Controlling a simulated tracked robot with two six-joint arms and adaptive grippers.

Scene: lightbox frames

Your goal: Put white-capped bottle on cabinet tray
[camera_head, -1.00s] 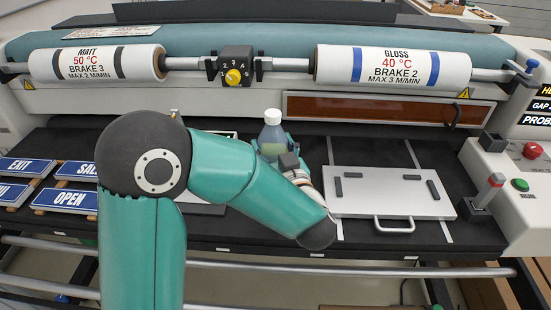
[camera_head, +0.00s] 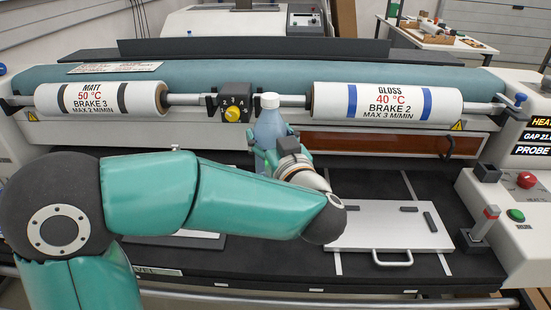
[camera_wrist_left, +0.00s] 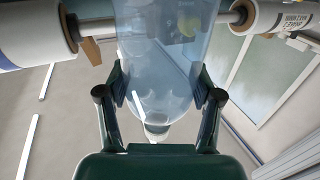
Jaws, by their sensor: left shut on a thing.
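The white-capped bottle (camera_head: 270,125), translucent and bluish, stands upright in my left gripper (camera_head: 275,152), in front of the roller bar in the head view. In the left wrist view the bottle (camera_wrist_left: 165,50) sits between the two dark green fingers of the gripper (camera_wrist_left: 160,90), which is shut on it. The bottle's lower part is hidden by the gripper in the head view. I cannot pick out a cabinet tray for certain in either view. My right gripper is not in view.
A flat silver plate with a front handle (camera_head: 400,235) lies on the black bed at right. The MATT roll (camera_head: 100,98) and GLOSS roll (camera_head: 385,101) flank the yellow knob (camera_head: 233,115). A control panel with a red button (camera_head: 526,180) stands at far right.

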